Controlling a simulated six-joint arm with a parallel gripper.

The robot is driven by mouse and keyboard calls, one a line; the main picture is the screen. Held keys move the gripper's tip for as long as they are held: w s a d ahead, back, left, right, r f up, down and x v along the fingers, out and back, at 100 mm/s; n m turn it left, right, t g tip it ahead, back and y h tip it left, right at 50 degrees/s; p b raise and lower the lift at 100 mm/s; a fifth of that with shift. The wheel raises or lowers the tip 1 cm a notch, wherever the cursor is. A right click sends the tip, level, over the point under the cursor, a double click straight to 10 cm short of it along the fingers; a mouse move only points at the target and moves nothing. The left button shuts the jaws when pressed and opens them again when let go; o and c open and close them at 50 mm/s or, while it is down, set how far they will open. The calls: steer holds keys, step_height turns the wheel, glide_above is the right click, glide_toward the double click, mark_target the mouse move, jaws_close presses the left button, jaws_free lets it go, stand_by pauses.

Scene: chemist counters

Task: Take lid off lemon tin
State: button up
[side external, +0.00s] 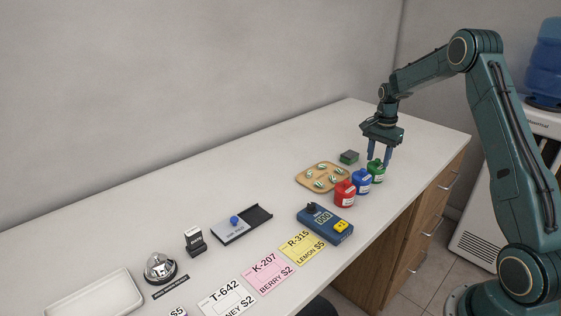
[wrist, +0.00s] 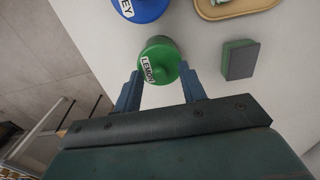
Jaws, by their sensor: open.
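The lemon tin (wrist: 149,69) is green with a white label reading LEMON, and its round green lid (wrist: 163,56) with a small knob sits on top. In the side external view the green tin (side external: 376,169) stands at the far end of a row of tins. My gripper (side external: 380,162) is above the counter at the green tin, pointing down. In the wrist view its two blue fingers (wrist: 161,82) are apart, one on each side of the tin's near part. I cannot tell whether they touch it.
A blue tin (side external: 362,181) and a red tin (side external: 344,194) stand beside the green one. A wooden tray (side external: 303,184) with several small pieces and a green-grey sponge-like block (side external: 349,157) lie close by. A blue card device (side external: 325,224) and price cards (side external: 265,272) lie nearer the camera.

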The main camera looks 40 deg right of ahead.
mark_target(378, 159)
jaws_close()
steer(key=shift+r, duration=0.1)
stand_by(0.4)
step_height(378, 159, up, 20)
stand_by(0.8)
stand_by(0.4)
